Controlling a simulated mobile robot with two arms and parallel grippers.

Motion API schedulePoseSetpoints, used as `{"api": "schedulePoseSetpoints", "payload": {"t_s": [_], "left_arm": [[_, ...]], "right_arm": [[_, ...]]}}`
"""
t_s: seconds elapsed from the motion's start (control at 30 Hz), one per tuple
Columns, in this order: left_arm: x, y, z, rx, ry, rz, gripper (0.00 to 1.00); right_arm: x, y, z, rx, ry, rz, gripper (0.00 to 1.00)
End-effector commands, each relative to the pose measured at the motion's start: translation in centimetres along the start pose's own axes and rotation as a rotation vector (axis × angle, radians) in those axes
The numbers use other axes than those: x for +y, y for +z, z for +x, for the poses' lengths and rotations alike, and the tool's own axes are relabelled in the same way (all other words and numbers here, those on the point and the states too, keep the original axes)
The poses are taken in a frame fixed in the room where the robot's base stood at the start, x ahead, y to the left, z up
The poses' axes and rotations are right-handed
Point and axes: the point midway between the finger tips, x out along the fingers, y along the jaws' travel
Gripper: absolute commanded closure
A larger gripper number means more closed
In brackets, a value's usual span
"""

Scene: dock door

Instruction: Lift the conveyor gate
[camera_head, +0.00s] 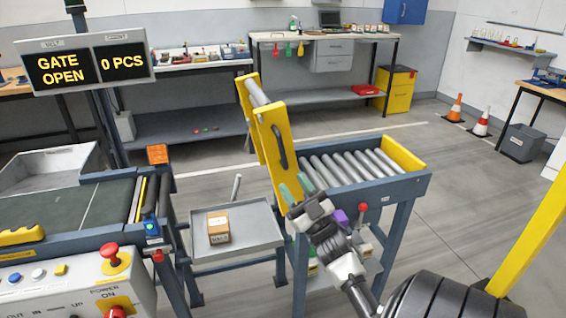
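The conveyor gate (269,150) is a yellow-sided section with rollers, standing raised and steeply tilted at the left end of the roller conveyor (350,166). A dark handle (279,146) is on its near yellow side. My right gripper (296,187) is just below the handle, near the gate's lower end. Its two green fingertips are apart with nothing seen between them. I cannot tell whether it touches the gate. A hanging display (85,66) reads "GATE OPEN" and "0 PCS". My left gripper is not in view.
A belt conveyor (60,215) stands at left, behind a control panel (75,283) with a red button. A grey tray (255,228) with a small box (218,227) lies between the conveyors. A yellow post (530,240) is at right. Open floor lies behind, with cones (480,122) far right.

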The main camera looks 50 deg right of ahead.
Motion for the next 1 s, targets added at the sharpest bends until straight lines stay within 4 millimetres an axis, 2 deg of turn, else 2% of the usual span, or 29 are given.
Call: {"api": "schedulePoseSetpoints", "payload": {"t_s": [0.03,0.2,0.87,0.93,1.0], "left_arm": [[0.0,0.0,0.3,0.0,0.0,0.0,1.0],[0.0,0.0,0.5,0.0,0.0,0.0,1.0],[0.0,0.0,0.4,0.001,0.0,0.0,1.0],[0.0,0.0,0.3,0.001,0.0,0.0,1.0],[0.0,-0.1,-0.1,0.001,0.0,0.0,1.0]], "right_arm": [[0.0,0.1,-1.0,-0.002,0.0,-0.001,0.6],[0.1,0.0,-2.5,0.001,0.001,0.0,0.6],[0.1,0.0,-2.7,0.001,0.002,-0.001,0.6],[-0.1,0.5,-2.9,-0.017,0.003,0.006,0.6],[-0.6,2.0,-3.4,-0.071,0.006,0.023,0.6]]}}
